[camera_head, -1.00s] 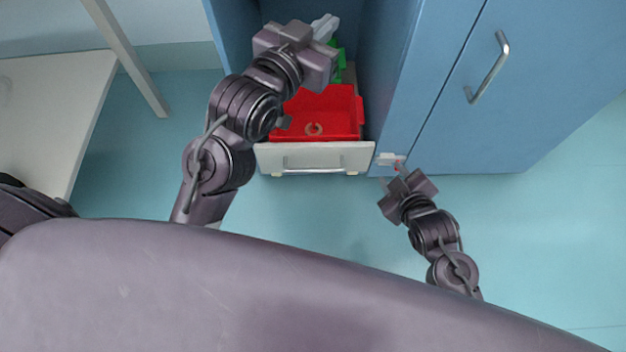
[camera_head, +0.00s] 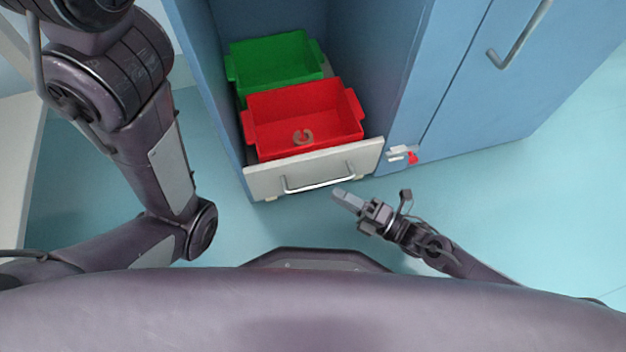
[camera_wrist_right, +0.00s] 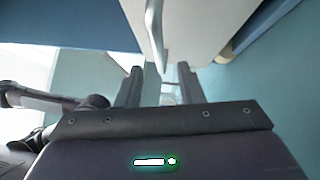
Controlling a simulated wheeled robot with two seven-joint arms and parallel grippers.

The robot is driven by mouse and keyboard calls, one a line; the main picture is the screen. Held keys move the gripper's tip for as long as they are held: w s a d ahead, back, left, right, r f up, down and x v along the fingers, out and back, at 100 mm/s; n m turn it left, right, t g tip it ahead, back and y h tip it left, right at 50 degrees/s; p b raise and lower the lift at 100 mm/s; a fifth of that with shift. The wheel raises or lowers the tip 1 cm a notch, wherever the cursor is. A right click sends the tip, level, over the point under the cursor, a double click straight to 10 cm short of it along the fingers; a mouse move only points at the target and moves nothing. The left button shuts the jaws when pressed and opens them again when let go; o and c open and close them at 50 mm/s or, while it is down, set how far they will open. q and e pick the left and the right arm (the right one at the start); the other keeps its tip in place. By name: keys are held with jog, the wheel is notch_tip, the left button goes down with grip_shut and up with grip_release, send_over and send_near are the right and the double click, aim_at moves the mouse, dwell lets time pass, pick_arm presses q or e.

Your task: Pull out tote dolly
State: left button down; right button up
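The tote dolly has a white front panel (camera_head: 262,184) with a metal bar handle (camera_head: 318,186). It stands in the bay of a blue cabinet, its front at the opening. A red tote (camera_head: 303,115) with a small brown ring-shaped mark sits at its front, and a green tote (camera_head: 275,62) sits behind. My right gripper (camera_head: 346,198) is just in front of the panel, near the handle's right end. In the right wrist view its fingers (camera_wrist_right: 161,88) are apart and empty, with the handle (camera_wrist_right: 154,30) ahead of them, not between them. My left arm crosses the left side; its gripper is out of frame.
The blue cabinet's closed door (camera_head: 560,70) with a long handle (camera_head: 518,38) is on the right. A small white and red latch-like part (camera_head: 404,155) is on the cabinet edge beside the dolly. A white table (camera_head: 18,150) stands at left. Floor at right is clear.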

aim_at(321, 184)
jog(key=b+x, duration=0.2)
jog(key=x, duration=0.3)
jog(key=shift+a+f, duration=0.1)
jog(key=shift+w+a+r, duration=0.2)
jog(key=shift+a, duration=0.15)
jog(key=shift+c, duration=0.4)
grip_shut()
